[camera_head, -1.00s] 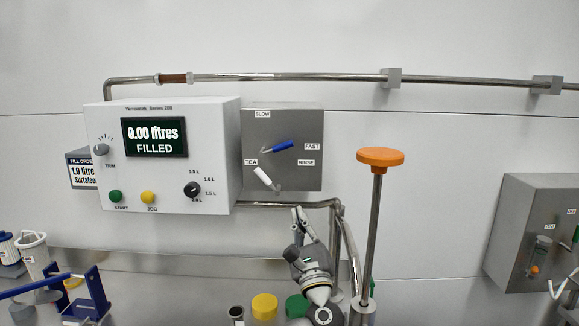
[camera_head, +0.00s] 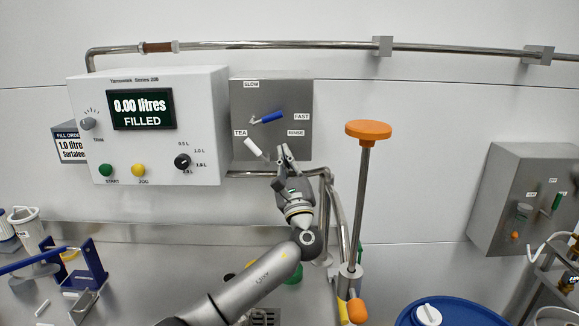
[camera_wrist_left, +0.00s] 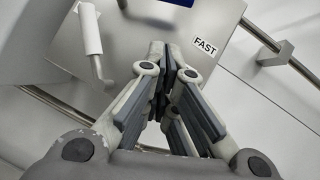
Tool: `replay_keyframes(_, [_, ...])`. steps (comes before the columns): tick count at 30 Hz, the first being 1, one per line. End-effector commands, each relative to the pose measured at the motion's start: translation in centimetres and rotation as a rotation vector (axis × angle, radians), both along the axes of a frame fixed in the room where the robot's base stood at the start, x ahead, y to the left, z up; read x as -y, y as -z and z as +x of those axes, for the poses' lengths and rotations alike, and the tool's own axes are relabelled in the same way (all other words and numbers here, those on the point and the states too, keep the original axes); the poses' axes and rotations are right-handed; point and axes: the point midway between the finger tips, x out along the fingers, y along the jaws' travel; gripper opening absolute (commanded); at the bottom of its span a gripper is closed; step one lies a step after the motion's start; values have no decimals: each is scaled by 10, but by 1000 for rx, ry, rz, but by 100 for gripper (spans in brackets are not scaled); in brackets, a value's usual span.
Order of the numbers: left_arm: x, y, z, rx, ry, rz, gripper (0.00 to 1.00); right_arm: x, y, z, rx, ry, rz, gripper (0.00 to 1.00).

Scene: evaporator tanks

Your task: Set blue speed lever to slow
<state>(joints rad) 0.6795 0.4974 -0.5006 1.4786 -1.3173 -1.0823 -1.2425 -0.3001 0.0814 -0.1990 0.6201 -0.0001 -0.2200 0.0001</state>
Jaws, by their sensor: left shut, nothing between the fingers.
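The blue speed lever (camera_head: 267,117) is on the grey panel (camera_head: 240,94), with its blue handle pointing right toward the FAST label (camera_head: 301,116). The SLOW label (camera_head: 251,84) is above it. A blue piece, likely this lever's handle, shows at the top edge of the left wrist view (camera_wrist_left: 178,2). My left gripper (camera_head: 284,148) is shut and empty, in front of the panel's lower right corner, below the blue lever. It appears apart from the lever. In the left wrist view its fingers (camera_wrist_left: 163,52) come together left of the FAST label. My right gripper is not in view.
A white lever (camera_head: 254,148) beside the TEA label is close left of my gripper. The control box (camera_head: 205,100) stands out left of the panel. A metal pipe (camera_head: 250,174) runs below, and an orange-topped rod (camera_head: 368,131) stands to the right.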

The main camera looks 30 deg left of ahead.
Motion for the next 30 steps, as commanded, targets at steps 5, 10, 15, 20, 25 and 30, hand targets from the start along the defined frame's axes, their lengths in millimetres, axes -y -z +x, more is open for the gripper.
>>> replay_keyframes(5, [-19,-26,15,1,-1,2,0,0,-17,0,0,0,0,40])
replay_keyframes(10, [-26,-43,14,0,-1,1,0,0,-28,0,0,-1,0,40])
replay_keyframes(15, [-30,-49,14,-1,0,0,0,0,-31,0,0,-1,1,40])
replay_keyframes(20, [-30,-49,14,-1,0,0,0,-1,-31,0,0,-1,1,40])
replay_keyframes(25, [-30,-49,14,0,0,0,0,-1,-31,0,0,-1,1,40])
replay_keyframes(30, [-30,-49,14,6,0,-9,0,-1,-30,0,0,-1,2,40])
